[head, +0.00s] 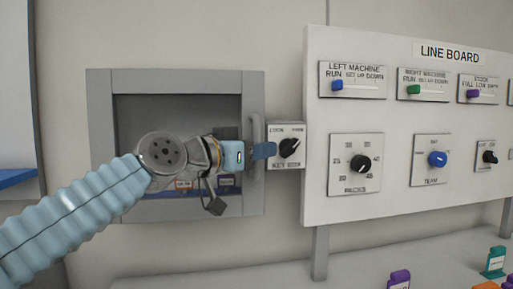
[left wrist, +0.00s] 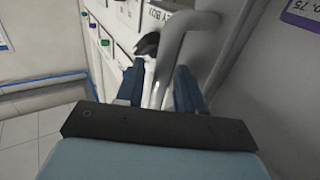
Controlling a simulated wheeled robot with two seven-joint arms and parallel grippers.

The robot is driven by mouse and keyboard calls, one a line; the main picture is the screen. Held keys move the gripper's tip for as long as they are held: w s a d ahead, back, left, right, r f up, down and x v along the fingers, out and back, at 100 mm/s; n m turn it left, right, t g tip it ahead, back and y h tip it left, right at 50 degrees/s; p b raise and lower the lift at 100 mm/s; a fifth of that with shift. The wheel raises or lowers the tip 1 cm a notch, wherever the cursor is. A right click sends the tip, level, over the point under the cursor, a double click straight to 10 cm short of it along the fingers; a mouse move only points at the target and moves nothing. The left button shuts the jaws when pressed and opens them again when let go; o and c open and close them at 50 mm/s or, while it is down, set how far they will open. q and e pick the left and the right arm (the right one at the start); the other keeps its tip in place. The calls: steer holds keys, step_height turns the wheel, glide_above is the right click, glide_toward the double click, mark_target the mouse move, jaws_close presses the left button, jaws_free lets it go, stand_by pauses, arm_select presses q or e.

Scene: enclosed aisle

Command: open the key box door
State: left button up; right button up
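The key box (head: 100,130) is a grey framed box on the wall in the head view, with a dark recessed or windowed middle. Its upright grey handle (head: 257,128) is at the right side of the frame. My left gripper (head: 263,151) is at this handle, and my arm hides part of the box. In the left wrist view the handle (left wrist: 172,58) runs between the two blue fingers of my left gripper (left wrist: 160,88). The fingers look apart, with narrow gaps beside the bar. The door looks shut. My right gripper is not in view.
A key box switch with a black knob (head: 289,147) is just right of the handle. The white line board (head: 400,115) with sliders and knobs stands farther right. Coloured tagged pieces, one purple (head: 399,279), are on the ledge below.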

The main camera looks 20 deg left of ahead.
arm_select(q)
jaws_close()
steer(key=shift+s, duration=0.1)
